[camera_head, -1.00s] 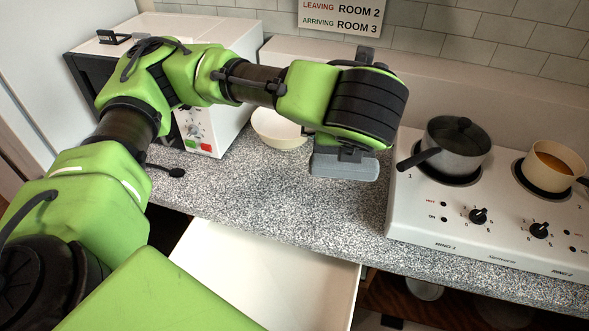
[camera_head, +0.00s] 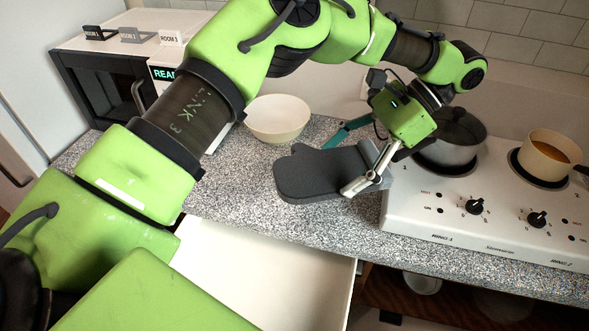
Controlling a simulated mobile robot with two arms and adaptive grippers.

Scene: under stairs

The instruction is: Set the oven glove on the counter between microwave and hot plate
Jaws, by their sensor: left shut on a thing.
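The oven glove (camera_head: 310,174) is a dark grey mitt, lying roughly flat over the counter (camera_head: 230,190) between microwave and hot plate. My left gripper (camera_head: 356,160) is shut on the glove's right end, with one finger on its far side and one on its near side. I cannot tell whether the glove touches the counter. The microwave (camera_head: 100,90) stands at the left, partly hidden by my left arm. The white hot plate (camera_head: 450,222) stands at the right, close to the gripper. My right gripper is not in view.
A cream bowl (camera_head: 277,120) stands behind the glove. A lidded dark pot (camera_head: 455,145) and an orange-filled pan (camera_head: 546,160) stand on the hot plate. An open white drawer (camera_head: 265,268) juts out below the counter. Room signs (camera_head: 137,36) stand on the microwave.

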